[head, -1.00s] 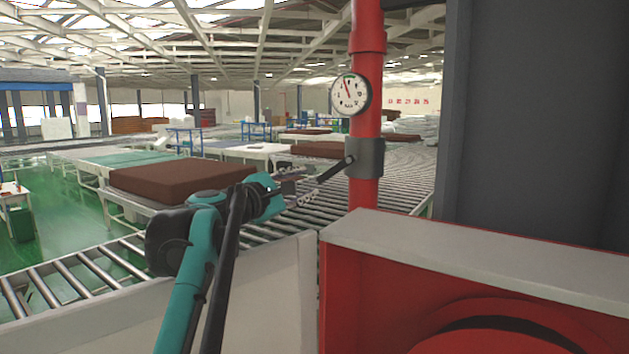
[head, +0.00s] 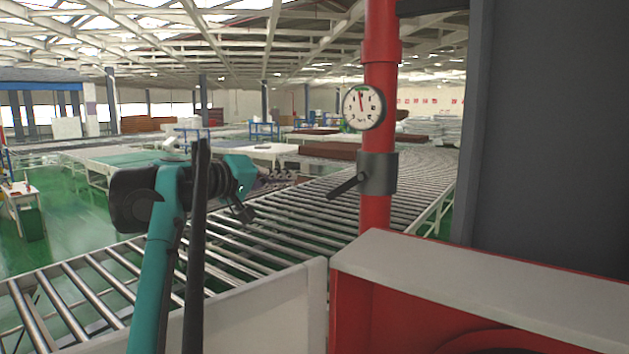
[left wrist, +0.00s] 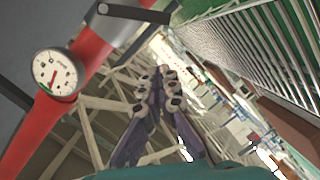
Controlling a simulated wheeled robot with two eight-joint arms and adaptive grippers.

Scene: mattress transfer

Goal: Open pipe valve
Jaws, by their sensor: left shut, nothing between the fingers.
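The valve is a grey collar (head: 378,174) on the red vertical pipe (head: 380,60). Its dark lever (head: 347,187) slants down and left from the collar. In the left wrist view, the lever (left wrist: 145,33) shows at the top, beyond the fingertips. A round white gauge (head: 363,107) is on the pipe above the collar; it also shows in the left wrist view (left wrist: 55,73). My left gripper (head: 287,179) is left of the lever and apart from it. Its fingers (left wrist: 160,80) are together and empty. My right gripper is not in view.
A roller conveyor (head: 270,245) runs behind the pipe. A red housing with a pale top (head: 470,275) stands at front right, below a dark grey panel (head: 560,130). A white side panel (head: 270,310) borders the conveyor. Open air lies between my left gripper and the pipe.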

